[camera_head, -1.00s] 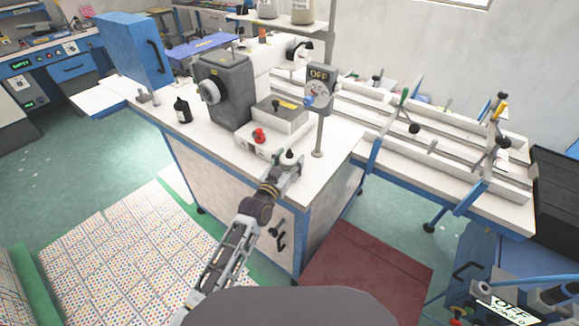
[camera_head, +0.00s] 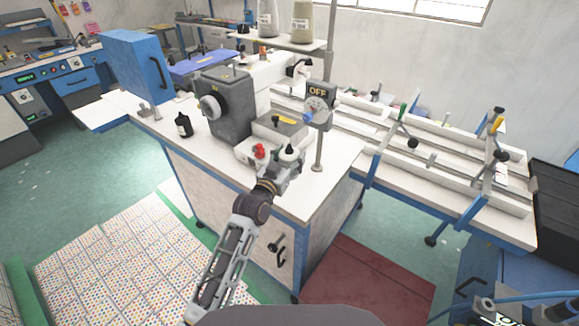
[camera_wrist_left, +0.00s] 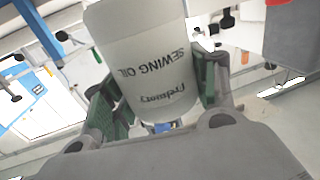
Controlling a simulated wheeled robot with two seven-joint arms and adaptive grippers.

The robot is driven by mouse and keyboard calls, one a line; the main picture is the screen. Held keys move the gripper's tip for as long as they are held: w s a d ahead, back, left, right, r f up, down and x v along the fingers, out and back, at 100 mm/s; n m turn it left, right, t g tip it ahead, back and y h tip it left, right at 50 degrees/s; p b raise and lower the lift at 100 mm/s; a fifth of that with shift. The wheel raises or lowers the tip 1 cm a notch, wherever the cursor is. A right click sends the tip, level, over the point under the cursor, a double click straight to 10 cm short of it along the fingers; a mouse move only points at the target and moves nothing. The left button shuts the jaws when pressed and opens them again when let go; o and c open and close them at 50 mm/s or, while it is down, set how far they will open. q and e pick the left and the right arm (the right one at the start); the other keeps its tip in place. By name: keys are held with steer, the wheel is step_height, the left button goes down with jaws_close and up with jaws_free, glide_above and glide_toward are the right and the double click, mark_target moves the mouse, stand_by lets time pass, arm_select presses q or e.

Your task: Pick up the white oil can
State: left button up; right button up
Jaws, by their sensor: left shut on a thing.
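The white oil can (camera_head: 289,156) has a dark nozzle and is in front of the sewing machine, near the table's front edge. My left gripper (camera_head: 283,171) is shut on it. In the left wrist view, the can (camera_wrist_left: 146,58) fills the upper middle, with "SEWING OIL" printed on it upside down. The green pads of my left gripper (camera_wrist_left: 152,100) press on both sides of it. The can appears held above the tabletop, though the gap is hard to see.
The sewing machine (camera_head: 226,108) with a red knob (camera_head: 260,151) stands just behind the can. A post with an OFF panel (camera_head: 318,103) rises to its right. A black bottle (camera_head: 184,125) stands on the left. The tabletop's front right (camera_head: 312,190) is clear.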

arm_select(q)
steer(key=shift+r, duration=1)
arm_select(e)
steer(key=shift+s+a, duration=0.25)
steer(key=shift+s, duration=0.6)
